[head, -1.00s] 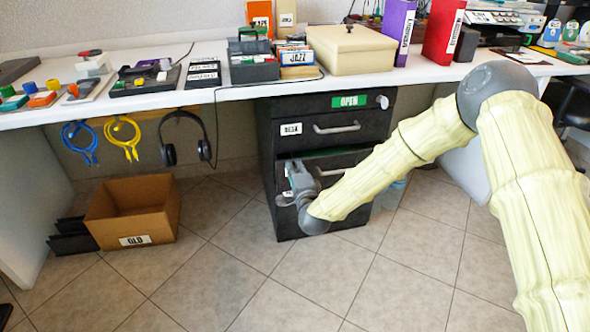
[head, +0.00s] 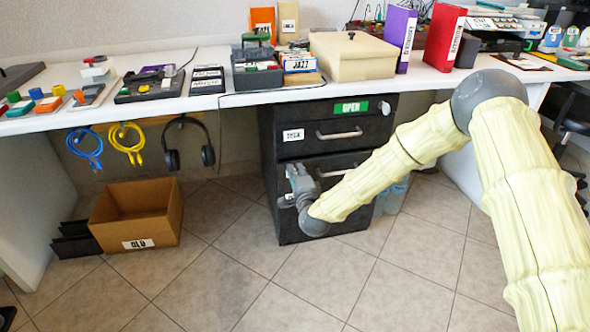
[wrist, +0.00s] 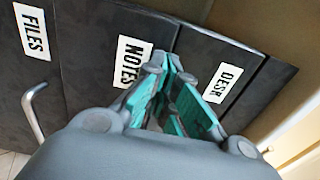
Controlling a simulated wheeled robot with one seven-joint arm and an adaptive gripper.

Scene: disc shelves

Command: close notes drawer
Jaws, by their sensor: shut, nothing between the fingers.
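The notes drawer (head: 345,163) is the black front below the DESK drawer in the cabinet under the table. Its front looks about flush with the drawer above; a small gap cannot be ruled out. In the wrist view, the NOTES label (wrist: 131,60) shows on its front, right in front of my fingers. My gripper (head: 291,177) is shut and empty, at the left part of the drawer front; it also shows in the wrist view (wrist: 172,78) with teal finger pads. My gripper and arm hide part of the drawer front. I cannot tell whether the fingers touch it.
The DESK drawer (head: 313,148) sits above, under a green OPEN sign (head: 351,107). The FILES label (wrist: 32,31) shows left of NOTES in the wrist view. A cardboard box (head: 160,222) stands on the floor to the left. The floor before the cabinet is clear.

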